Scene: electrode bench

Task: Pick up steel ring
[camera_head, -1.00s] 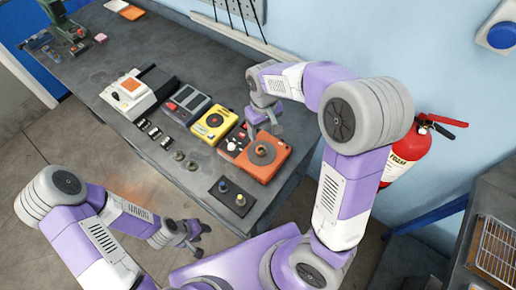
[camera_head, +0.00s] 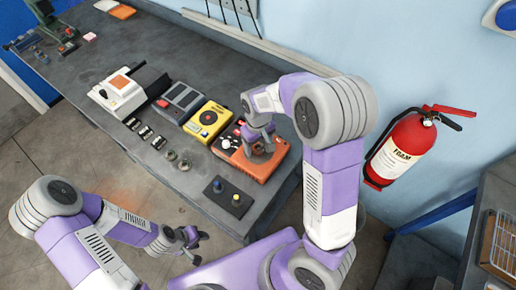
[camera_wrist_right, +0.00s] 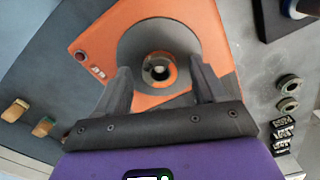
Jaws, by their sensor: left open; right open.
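An orange device (camera_head: 262,172) with a round grey plate stands at the near right end of the bench. In the right wrist view the plate (camera_wrist_right: 140,45) carries a small steel ring (camera_wrist_right: 159,57) around a central post. My right gripper (camera_head: 258,146) is over the plate; its open fingers (camera_wrist_right: 159,88) stand on either side of the ring, with no visible grip. Two other small metal rings (camera_head: 184,165) lie on the bench left of the device, also in the wrist view (camera_wrist_right: 289,104). My left gripper (camera_head: 190,240) is open and empty, away from the bench.
A yellow device (camera_head: 208,120), a grey device (camera_head: 181,101) and a white device (camera_head: 120,95) stand in a row left of the orange one. A red extinguisher (camera_head: 405,145) hangs on the wall.

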